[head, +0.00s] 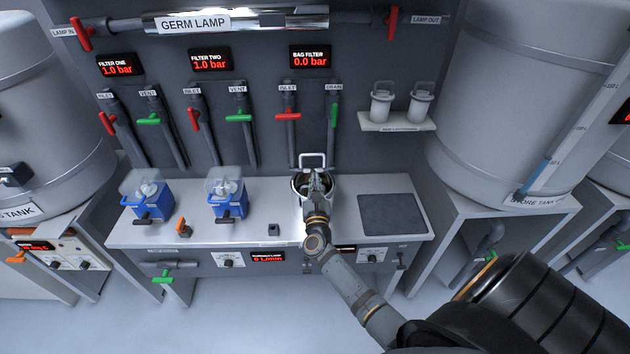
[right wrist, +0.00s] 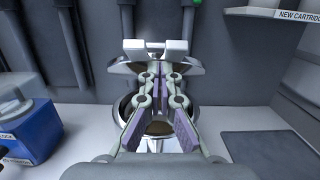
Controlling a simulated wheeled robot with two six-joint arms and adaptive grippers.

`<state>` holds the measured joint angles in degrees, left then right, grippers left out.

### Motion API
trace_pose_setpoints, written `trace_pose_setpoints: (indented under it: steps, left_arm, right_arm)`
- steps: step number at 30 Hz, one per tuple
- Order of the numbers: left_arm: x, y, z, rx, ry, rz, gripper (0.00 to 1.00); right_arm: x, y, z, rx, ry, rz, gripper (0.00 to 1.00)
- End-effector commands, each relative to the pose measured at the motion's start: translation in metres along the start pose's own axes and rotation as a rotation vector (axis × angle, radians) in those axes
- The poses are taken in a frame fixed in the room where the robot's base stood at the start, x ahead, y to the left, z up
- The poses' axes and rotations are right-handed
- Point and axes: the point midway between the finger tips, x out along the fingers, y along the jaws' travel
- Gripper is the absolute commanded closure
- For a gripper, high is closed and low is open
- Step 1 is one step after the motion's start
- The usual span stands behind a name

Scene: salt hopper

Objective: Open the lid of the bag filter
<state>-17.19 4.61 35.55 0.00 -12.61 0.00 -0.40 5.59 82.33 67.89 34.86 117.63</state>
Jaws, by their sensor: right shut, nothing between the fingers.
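The bag filter is a round shiny metal pot (right wrist: 121,104) set in the bench, below the bag filter display. Its lid (right wrist: 118,67) is raised and tilted at the back of the pot, with a pale two-post handle (right wrist: 133,46). The handle also shows in the head view (head: 312,157) as an upright white loop. Part of the pot's brownish inside shows between the finger linkages. My right gripper (right wrist: 156,70) is shut and empty, over the pot and in front of the lid. It hides much of both, so I cannot tell whether it touches the lid. My left gripper is not in view.
Two blue filter housings (head: 228,200) stand left on the bench. A dark mat (head: 391,214) lies right of the pot. Red inlet (head: 288,115) and green drain (head: 334,115) valves are on the wall behind. A shelf (head: 397,127) holds two white cartridges.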

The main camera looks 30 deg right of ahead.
Motion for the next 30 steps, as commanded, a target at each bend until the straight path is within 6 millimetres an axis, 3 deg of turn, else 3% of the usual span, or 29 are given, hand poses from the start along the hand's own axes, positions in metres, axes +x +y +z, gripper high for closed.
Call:
trace_pose_setpoints:
  steps: [2,10,17,21,30]
  left_arm:
    - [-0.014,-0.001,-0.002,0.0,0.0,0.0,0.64]
    - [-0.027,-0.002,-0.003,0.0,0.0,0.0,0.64]
    - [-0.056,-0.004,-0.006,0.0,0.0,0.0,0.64]
    - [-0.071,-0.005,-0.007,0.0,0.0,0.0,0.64]
    - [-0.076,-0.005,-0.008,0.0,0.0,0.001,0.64]
  right_arm:
    - [0.004,0.0,0.011,0.0,0.019,0.0,1.0]
    - [0.008,0.0,0.016,0.0,0.061,0.0,1.0]
    - [0.02,0.0,0.032,-0.001,0.123,0.0,1.0]
    - [0.033,0.0,0.046,-0.001,0.119,-0.001,1.0]
    - [0.071,0.0,0.068,-0.001,0.118,0.0,1.0]
